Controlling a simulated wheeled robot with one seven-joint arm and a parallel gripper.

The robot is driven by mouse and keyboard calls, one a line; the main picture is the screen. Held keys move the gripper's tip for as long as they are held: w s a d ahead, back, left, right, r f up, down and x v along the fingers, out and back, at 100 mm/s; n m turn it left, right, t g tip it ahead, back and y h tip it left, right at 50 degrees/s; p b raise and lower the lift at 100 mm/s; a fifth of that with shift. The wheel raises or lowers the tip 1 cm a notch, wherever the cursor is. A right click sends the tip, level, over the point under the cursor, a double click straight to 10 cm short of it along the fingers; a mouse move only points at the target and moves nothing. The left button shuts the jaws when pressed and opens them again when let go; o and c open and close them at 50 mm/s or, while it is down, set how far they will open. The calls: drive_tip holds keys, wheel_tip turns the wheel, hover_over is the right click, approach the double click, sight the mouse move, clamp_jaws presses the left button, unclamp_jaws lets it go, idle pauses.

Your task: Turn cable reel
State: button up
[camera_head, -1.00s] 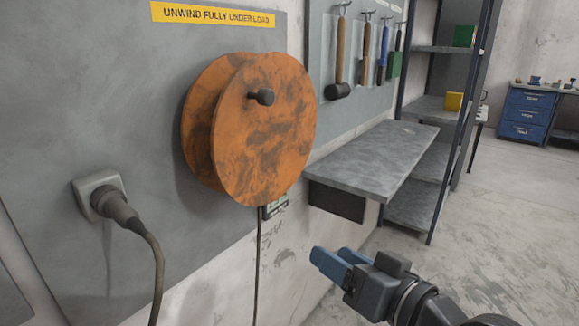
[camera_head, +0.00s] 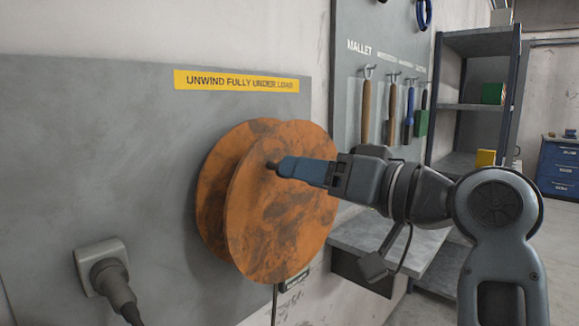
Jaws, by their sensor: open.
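The orange cable reel (camera_head: 285,225) with dark worn patches is mounted on the grey wall panel. Its small dark crank knob (camera_head: 271,165) sits near the top of the front disc, partly hidden by my gripper. My gripper (camera_head: 284,167) has blue fingers and reaches in from the right, with its tips at the knob. The fingers overlap in this view, so the gap between them is hard to see; the gripper is open. Whether the fingers touch the knob or lie around it cannot be told. A dark cable (camera_head: 274,305) hangs below the reel.
A yellow label (camera_head: 236,81) is above the reel. A plug in a socket (camera_head: 104,275) is at lower left. A grey shelf (camera_head: 400,240) juts out at right below my arm. Hanging tools (camera_head: 391,105) and a rack (camera_head: 470,107) stand behind.

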drive_tip(key=shift+x, duration=2.25)
clamp_jaws()
